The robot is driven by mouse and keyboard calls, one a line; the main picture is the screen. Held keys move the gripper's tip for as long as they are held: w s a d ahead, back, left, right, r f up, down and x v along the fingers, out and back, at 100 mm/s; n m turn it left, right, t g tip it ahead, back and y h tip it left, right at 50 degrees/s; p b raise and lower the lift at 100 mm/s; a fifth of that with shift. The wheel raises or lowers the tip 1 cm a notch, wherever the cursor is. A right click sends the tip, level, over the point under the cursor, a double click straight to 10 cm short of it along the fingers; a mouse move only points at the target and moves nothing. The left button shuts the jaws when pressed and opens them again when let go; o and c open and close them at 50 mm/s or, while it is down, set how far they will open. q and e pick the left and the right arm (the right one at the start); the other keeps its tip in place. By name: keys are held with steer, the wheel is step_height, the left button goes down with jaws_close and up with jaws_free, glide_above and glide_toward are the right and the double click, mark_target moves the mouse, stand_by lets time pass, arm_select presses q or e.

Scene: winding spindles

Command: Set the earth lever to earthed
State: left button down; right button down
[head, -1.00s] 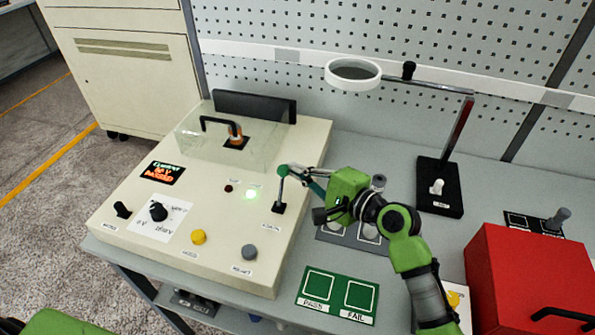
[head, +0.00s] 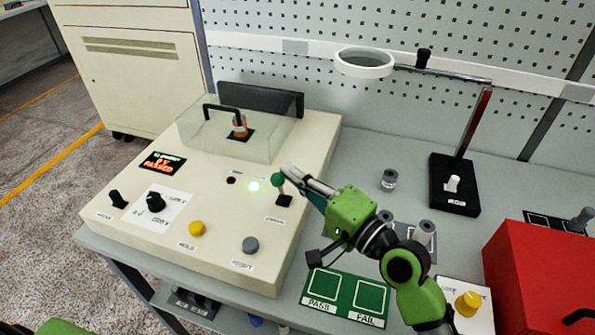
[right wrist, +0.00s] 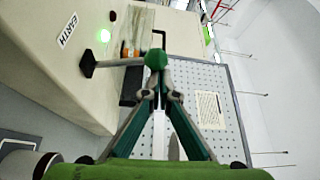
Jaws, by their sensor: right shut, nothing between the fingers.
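The earth lever has a green knob (head: 278,181) on a short stem above a black base (head: 284,200), at the right side of the cream test console (head: 225,265). In the head view the knob sits slightly left of its base. In the right wrist view the knob (right wrist: 156,58) is at the fingertips and the black base (right wrist: 88,65) is to its left, by the EARTH label (right wrist: 68,30). My right gripper (head: 289,171) is shut and empty, its tips close beside the knob; I cannot tell whether they touch. My left gripper is not in view.
A clear cover (head: 225,135) stands on the console behind a lit green lamp (head: 254,186). The yellow (head: 196,229) and grey (head: 251,245) buttons are in front. Green PASS/FAIL pads (head: 345,296), a magnifier stand (head: 455,190) and a red box (head: 535,275) are to the right.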

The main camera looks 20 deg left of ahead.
steer(key=shift+s+f+n, duration=0.35)
steer(key=shift+s+n, duration=0.15)
steer(key=shift+n, duration=0.1)
steer(key=shift+s+b, duration=0.15)
steer(key=shift+b, duration=0.2)
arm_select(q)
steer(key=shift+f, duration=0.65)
arm_select(e)
steer(key=shift+s+f, duration=0.1)
steer(key=shift+s, duration=0.25)
steer(key=shift+y, duration=0.3)
